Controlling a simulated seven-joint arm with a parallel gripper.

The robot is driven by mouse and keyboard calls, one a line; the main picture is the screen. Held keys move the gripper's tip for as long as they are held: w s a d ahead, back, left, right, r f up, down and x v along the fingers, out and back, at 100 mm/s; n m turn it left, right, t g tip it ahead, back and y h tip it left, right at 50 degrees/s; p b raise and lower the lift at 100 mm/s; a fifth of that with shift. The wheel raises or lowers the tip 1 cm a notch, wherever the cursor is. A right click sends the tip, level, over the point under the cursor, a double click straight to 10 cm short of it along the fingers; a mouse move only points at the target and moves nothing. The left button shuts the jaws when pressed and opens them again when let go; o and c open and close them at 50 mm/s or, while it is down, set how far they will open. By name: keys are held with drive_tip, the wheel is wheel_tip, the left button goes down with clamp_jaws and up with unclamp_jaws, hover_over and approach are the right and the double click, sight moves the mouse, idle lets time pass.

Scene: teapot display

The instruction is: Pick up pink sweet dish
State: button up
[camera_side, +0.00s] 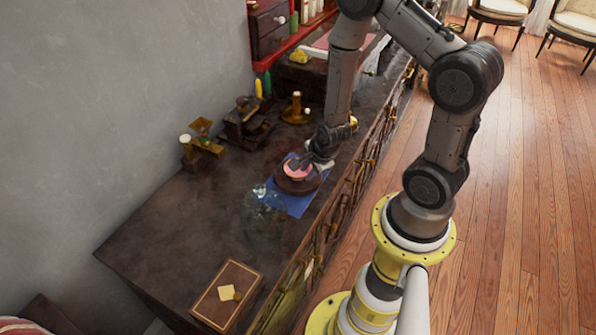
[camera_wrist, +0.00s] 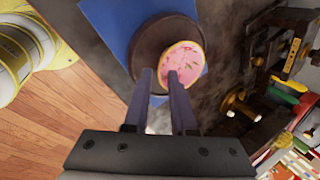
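The pink sweet dish (camera_wrist: 182,62) is a round pink disc with a pale rim and small marks on top. It sits on a dark brown round stand (camera_wrist: 150,42), off to the stand's right side in the wrist view. In the side view the pink dish (camera_side: 297,170) and the stand (camera_side: 300,187) are partly hidden by my gripper (camera_side: 312,163). In the wrist view my gripper (camera_wrist: 160,76) is open, with its two fingers apart and their tips at the dish's near left edge. I cannot tell whether they touch it.
A blue cloth (camera_side: 292,204) lies under the stand. A clear glass object (camera_side: 264,197) stands at its left. A brass piece (camera_side: 296,108) and dark wooden holders (camera_side: 246,125) stand behind. A wooden box (camera_side: 227,295) lies at the near end. The counter's left part is clear.

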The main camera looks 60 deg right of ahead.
sight(305, 176)
drive_tip(key=shift+x, duration=1.55)
clamp_jaws()
